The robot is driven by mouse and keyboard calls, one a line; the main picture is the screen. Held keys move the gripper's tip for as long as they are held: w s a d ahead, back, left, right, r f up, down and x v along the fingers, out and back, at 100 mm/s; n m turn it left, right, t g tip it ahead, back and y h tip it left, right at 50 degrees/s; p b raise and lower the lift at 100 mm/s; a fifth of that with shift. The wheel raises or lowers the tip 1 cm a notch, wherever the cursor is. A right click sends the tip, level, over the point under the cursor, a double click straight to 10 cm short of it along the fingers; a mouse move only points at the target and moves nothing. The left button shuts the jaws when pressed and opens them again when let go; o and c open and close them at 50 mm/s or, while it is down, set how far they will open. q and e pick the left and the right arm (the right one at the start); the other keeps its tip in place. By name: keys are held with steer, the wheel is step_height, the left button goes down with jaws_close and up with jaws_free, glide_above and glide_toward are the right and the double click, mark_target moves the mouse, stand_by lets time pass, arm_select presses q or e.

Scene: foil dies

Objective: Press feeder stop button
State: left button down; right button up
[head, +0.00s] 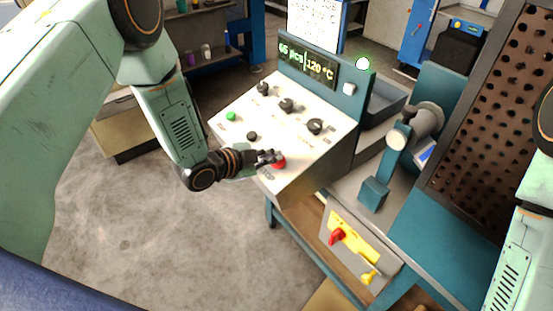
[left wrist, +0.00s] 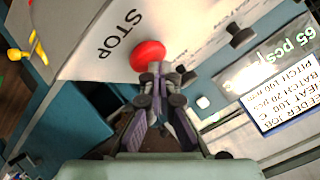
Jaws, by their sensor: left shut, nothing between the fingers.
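The red stop button (head: 279,162) sits near the front edge of the white control panel (head: 321,148). In the left wrist view the red button (left wrist: 148,56) lies beside the black word STOP. My left gripper (head: 271,157) is shut and empty, with its fingertips right at the button. In the left wrist view the fingertips (left wrist: 156,68) overlap the button's lower edge; I cannot tell whether they touch it or how far it is pressed. My right gripper is out of view.
The panel also has a green button (head: 231,116) and several black knobs, one of them (head: 315,126) at the right. A red switch (head: 337,237) sits on a yellow plate below.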

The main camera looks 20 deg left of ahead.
mark_target(269, 172)
arm_select(q)
steer(key=shift+f, duration=0.15)
stand_by(0.4)
steer(key=shift+s+a+r+p, duration=0.1)
steer(key=shift+r+p, duration=0.35)
steer(key=shift+r, duration=0.05)
steer(key=shift+s+a+r+p, duration=0.1)
steer(key=shift+r+p, duration=0.3)
steer(key=shift+r, duration=0.1)
steer(key=shift+r, duration=0.15)
steer(key=shift+s+a+r+p, duration=0.1)
steer(key=shift+a+r+p, duration=0.05)
steer(key=shift+r+p, duration=0.55)
steer(key=r+p, duration=0.2)
steer(key=s+r+p, duration=0.1)
steer(key=shift+a, duration=0.3)
